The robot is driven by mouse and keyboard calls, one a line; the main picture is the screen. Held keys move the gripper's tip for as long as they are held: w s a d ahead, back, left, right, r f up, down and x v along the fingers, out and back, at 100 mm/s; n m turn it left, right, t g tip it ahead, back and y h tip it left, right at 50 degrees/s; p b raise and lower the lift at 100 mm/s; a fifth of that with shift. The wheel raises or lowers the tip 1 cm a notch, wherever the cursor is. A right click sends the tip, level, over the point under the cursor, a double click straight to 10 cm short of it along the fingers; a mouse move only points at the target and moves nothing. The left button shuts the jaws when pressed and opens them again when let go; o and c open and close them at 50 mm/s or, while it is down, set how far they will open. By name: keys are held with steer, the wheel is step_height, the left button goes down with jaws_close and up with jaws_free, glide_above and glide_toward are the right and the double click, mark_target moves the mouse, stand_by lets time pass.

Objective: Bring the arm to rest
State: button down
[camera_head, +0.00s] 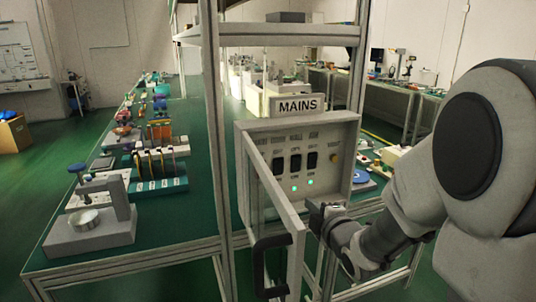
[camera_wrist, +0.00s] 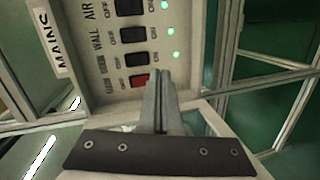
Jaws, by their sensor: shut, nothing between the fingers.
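My arm reaches in from the right in the head view. My gripper (camera_head: 322,212) is in front of the lower right of the MAINS box (camera_head: 350,135), beside the open door. In the wrist view my gripper (camera_wrist: 160,75) has its fingers together, with nothing between them. The fingertips show near a red switch (camera_wrist: 138,81) in the row of dark switches. I cannot tell whether they touch the panel. Green lights (camera_wrist: 170,31) glow beside the switches.
The box's clear-paned door (camera_head: 296,220) stands open towards me, with a dark handle (camera_head: 272,262), close to my gripper. A frame post (camera_head: 213,130) rises left of the box. The green bench (camera_head: 190,215) at left holds instruments. Green floor is open at far left.

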steer(key=s+r+m+g+h, duration=0.2)
steer(key=s+m+g, duration=0.3)
steer(key=s+m, duration=0.65)
steer(key=s+r+m+g+h, duration=0.15)
steer(key=s+m+g, duration=0.4)
steer(key=s, duration=1.15)
step_height(320, 180, up, 15)
steer(key=m+p, duration=0.1)
steer(key=p, duration=1.3)
steer(key=shift+r+m+t+p, duration=0.2)
steer(key=shift+m+t+p, duration=0.1)
steer(key=shift+t+p, duration=0.15)
steer(key=shift+s+d+f+y, duration=0.1)
steer(key=shift+y, duration=0.15)
